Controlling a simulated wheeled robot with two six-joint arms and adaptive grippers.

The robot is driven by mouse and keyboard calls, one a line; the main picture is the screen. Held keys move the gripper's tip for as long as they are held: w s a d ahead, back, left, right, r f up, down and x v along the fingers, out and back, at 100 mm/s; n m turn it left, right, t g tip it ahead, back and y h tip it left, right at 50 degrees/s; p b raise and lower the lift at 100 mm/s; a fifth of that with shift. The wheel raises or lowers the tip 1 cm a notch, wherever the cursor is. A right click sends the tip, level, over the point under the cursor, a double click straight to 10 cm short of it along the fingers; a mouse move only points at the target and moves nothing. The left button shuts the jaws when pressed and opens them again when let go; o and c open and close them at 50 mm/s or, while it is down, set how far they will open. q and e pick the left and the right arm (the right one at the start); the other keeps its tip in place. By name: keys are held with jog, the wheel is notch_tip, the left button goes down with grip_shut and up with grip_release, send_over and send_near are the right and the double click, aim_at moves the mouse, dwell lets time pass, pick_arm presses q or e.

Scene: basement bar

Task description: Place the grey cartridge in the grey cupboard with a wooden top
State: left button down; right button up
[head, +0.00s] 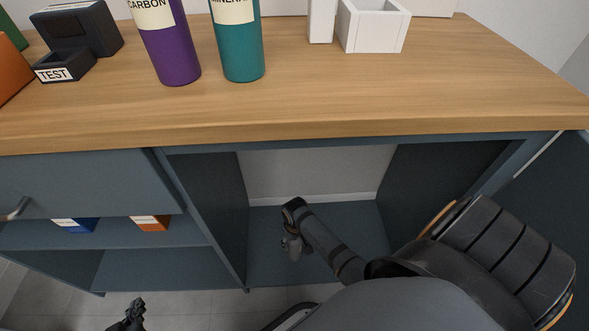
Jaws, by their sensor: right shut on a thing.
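The grey cupboard (215,189) has a wooden top (330,98). Its right compartment is open at the front, with bare visible floor (265,272). My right arm reaches into this compartment. My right gripper (292,248) is inside it, low above the floor, shut on a small grey thing, which looks like the grey cartridge (293,250). The gripper and arm hide most of it, and I cannot tell whether it touches the floor. My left gripper (131,318) is low at the bottom edge, outside the cupboard; its finger state is unclear.
An open door (556,190) stands at the right. On top stand purple (172,52) and teal bottles (240,55), a white box (372,32) and a TEST holder (62,66).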

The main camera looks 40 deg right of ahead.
pick_arm(q)
jog(key=shift+w+r+t, duration=0.3)
jog(key=shift+w+r, duration=0.1)
jog(key=shift+r, duration=0.05)
pick_arm(e)
jog(key=shift+f, duration=0.1)
pick_arm(q)
jog(key=shift+w+r, duration=0.1)
jog(key=shift+r, duration=0.05)
pick_arm(e)
jog(key=shift+f, duration=0.15)
jog(key=o, duration=1.4)
pick_arm(q)
jog(key=s+f+g+p, duration=0.2)
jog(key=s+f+g, duration=0.4)
jog(key=s+f, duration=0.4)
pick_arm(e)
notch_tip(320, 180, up, 4)
jog(key=shift+f, duration=0.2)
notch_tip(320, 180, up, 8)
jog(key=p, duration=0.4)
jog(key=shift+s+f, duration=0.1)
pick_arm(q)
notch_tip(320, 180, up, 6)
jog(key=s+g, duration=0.2)
jog(key=shift+a, duration=0.4)
pick_arm(e)
jog(key=shift+r, duration=0.45)
